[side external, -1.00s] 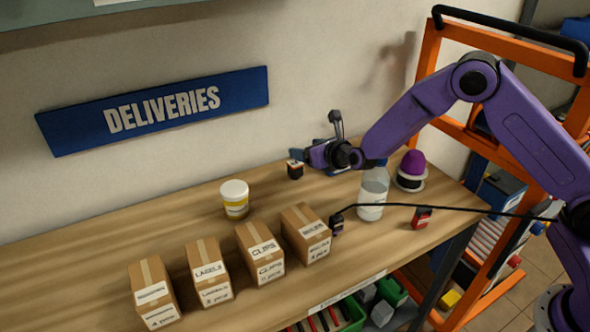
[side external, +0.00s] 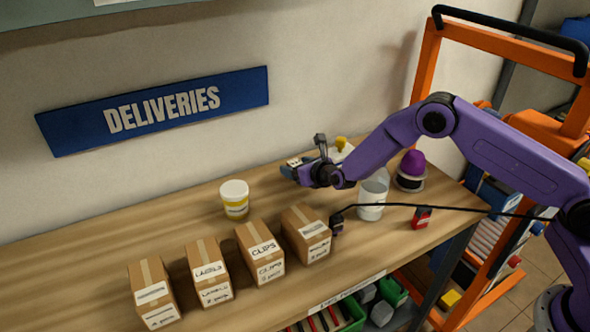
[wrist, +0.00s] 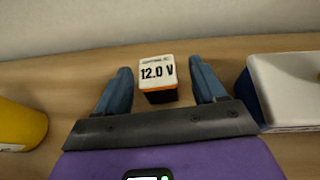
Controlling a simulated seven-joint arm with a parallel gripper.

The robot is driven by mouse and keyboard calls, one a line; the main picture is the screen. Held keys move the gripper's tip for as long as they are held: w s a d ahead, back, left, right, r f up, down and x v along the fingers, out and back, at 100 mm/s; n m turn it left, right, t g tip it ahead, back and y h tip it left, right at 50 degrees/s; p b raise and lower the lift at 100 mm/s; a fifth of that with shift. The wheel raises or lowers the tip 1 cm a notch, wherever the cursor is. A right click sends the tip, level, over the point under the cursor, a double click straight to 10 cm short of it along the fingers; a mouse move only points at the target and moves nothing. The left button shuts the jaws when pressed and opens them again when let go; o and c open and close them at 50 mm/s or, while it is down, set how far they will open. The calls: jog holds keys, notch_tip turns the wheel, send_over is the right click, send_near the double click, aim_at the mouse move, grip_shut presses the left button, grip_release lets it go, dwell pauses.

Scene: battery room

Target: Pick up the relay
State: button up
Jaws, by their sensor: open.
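A small block with a white "12.0 V" top, an orange band and a dark body (wrist: 158,82) stands on the wooden bench. Smaller print above the number is unreadable, so I cannot confirm it is the relay. My gripper (wrist: 160,70) is open, one blue finger on each side of the block, with a visible gap at both sides. In the side view my gripper (side external: 297,170) is low at the back of the bench, partly hiding the block (side external: 294,162). A small black item (side external: 337,224) and a small red item (side external: 422,217) stand nearer the front.
A white and navy box (wrist: 290,85) is close right of my gripper. A yellow-banded cup (side external: 235,198) is to the left. A clear bottle (side external: 371,195) and a purple-domed item (side external: 411,170) stand right. Several cartons (side external: 262,252) line the front. A black cable (side external: 450,207) crosses the right.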

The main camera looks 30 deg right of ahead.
aim_at(291, 164)
jog(key=shift+x, duration=1.55)
jog(key=shift+a, duration=0.15)
jog(key=c, duration=1.1)
jog(key=shift+r, duration=0.15)
